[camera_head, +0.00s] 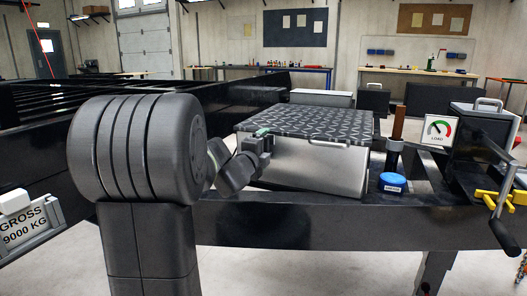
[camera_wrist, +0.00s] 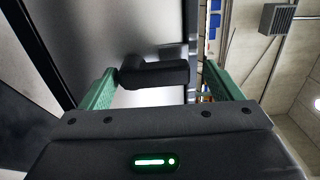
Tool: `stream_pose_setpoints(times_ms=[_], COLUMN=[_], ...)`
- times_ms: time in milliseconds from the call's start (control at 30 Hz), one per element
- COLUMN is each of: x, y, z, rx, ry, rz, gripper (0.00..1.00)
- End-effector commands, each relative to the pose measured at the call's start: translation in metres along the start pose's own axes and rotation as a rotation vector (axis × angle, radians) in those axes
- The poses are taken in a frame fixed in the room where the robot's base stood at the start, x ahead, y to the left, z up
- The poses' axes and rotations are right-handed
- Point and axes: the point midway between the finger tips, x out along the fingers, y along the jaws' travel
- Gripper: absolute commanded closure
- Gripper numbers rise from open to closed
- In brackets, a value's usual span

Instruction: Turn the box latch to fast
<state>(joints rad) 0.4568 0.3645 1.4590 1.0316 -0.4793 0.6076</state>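The box (camera_head: 310,165) has bare metal sides and a dark diamond-plate lid (camera_head: 315,121), which is down. It sits on the black trailer frame. My gripper (camera_head: 264,133) is at the box's left front side, just below the lid edge. In the wrist view, my gripper (camera_wrist: 160,88) is open, its two green fingers wide apart. A black latch handle (camera_wrist: 155,74) lies crosswise in the gap between them, against the metal side. Its left end is close to the left finger; I cannot tell whether they touch. The latch is hidden in the head view.
A blue round button (camera_head: 392,181), a dark post with a brown top (camera_head: 396,130) and a load gauge (camera_head: 438,131) stand right of the box. A crank handle (camera_head: 497,205) and yellow part (camera_head: 500,198) are farther right. A gross-weight sign (camera_head: 22,226) is at left.

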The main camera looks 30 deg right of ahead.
Motion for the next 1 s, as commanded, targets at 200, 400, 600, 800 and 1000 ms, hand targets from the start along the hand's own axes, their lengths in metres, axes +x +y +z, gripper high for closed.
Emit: stream_pose_setpoints(times_ms=[200, 400, 600, 800, 1000], x=[-0.003, -0.030, -0.077, -0.116, -0.135], y=[0.003, 0.001, 0.000, 0.000, 0.001], z=[0.000, 0.000, 0.001, 0.001, 0.001], rx=[-0.002, -0.002, -0.001, -0.001, -0.001], ry=[0.000, -0.002, -0.003, -0.003, -0.001], rz=[0.005, 0.005, 0.004, 0.002, 0.003], gripper=[0.15, 0.15, 0.15, 0.15, 0.15])
